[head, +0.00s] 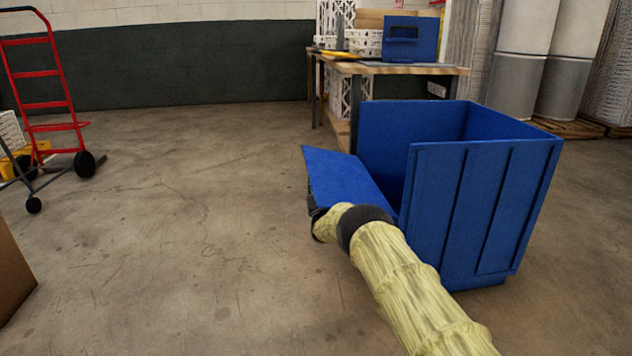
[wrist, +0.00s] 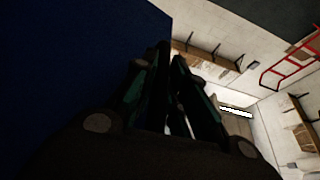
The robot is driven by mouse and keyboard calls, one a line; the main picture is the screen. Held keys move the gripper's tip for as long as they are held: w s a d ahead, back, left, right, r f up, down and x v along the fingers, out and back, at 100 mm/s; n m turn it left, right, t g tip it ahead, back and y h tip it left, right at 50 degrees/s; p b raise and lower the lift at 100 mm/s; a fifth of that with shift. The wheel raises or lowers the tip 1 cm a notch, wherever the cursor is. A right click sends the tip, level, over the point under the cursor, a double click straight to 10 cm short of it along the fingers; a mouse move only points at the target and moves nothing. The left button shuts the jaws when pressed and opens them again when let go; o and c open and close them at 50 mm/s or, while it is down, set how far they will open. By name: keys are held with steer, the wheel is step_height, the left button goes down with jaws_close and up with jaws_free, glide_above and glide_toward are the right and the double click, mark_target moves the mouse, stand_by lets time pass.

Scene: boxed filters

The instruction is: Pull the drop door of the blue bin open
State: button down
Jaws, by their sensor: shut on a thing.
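The blue bin (head: 478,215) stands on the floor right of centre in the head view, open at the top. Its drop door (head: 343,174) is swung outward to the left and slopes away from the bin, leaving an opening in that side. My gripper (head: 311,202) is at the door's outer edge, mostly hidden behind my arm's wrist and the door. In the wrist view my gripper's dark fingers (wrist: 170,60) are close together, shut on the drop door, whose dark blue surface (wrist: 75,60) fills the upper left. The exact contact is too dark to see.
A workbench (head: 395,69) with a blue box (head: 410,38) and white crates stands behind the bin. A red hand truck (head: 45,90) is at the far left, and a brown carton (head: 10,270) at the lower left edge. The floor left of the door is clear.

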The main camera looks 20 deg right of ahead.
steer(key=shift+f+n, duration=0.3)
steer(key=shift+f, duration=0.05)
steer(key=shift+d, duration=0.1)
steer(key=c, duration=1.7)
jaws_free()
steer(key=shift+r, duration=0.1)
steer(key=shift+v, duration=6.05)
